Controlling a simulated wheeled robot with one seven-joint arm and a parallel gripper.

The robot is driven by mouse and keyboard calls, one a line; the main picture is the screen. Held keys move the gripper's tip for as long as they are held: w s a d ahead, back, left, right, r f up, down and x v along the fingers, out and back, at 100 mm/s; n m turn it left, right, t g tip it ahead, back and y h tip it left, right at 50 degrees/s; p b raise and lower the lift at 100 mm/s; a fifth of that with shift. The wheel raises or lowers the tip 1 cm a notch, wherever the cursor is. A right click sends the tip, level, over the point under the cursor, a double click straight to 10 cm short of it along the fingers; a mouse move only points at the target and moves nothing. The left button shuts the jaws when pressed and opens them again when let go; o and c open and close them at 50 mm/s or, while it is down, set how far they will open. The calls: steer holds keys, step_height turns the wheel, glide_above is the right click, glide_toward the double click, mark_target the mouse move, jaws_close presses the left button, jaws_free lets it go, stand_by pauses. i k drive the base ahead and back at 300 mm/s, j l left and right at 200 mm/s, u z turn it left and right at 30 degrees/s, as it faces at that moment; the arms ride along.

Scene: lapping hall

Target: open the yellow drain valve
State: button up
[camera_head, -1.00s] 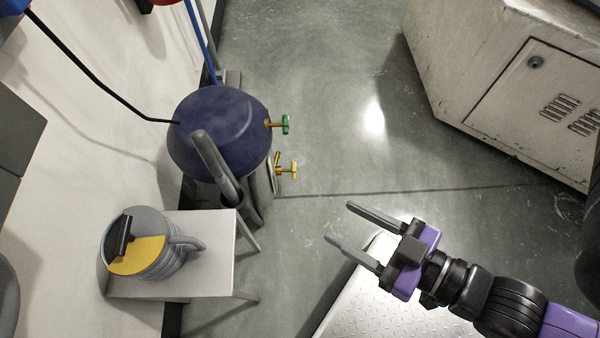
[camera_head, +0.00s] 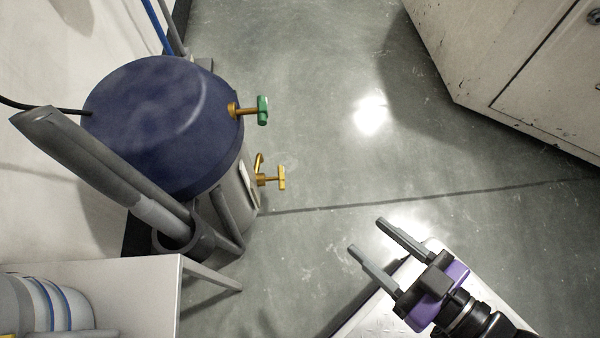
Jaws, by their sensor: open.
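The yellow drain valve (camera_head: 279,178) has a small T-shaped handle on a brass stem. It sticks out to the right from the lower side of a grey tank with a dark blue lid (camera_head: 160,120). A brass spout (camera_head: 259,162) shows just behind it. A green-handled valve (camera_head: 262,110) sits higher up on the same tank. My gripper (camera_head: 368,238) is open and empty, with its two grey fingers pointing up and left. It is to the right of and below the yellow valve in the picture, clearly apart from it.
A thick grey tube (camera_head: 100,165) leans in a holder in front of the tank. A white table (camera_head: 150,285) with a striped container (camera_head: 50,305) stands at lower left. A pale cabinet (camera_head: 510,70) is at upper right. The floor (camera_head: 340,150) between tank and cabinet is clear.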

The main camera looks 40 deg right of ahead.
mark_target(280, 178)
steer(key=z, duration=0.15)
steer(key=i+l+u, duration=0.1)
steer(key=u, duration=0.3)
steer(key=i+l+u, duration=0.15)
steer(key=u, duration=0.3)
steer(key=i+l+u, duration=0.25)
steer(key=u, duration=0.15)
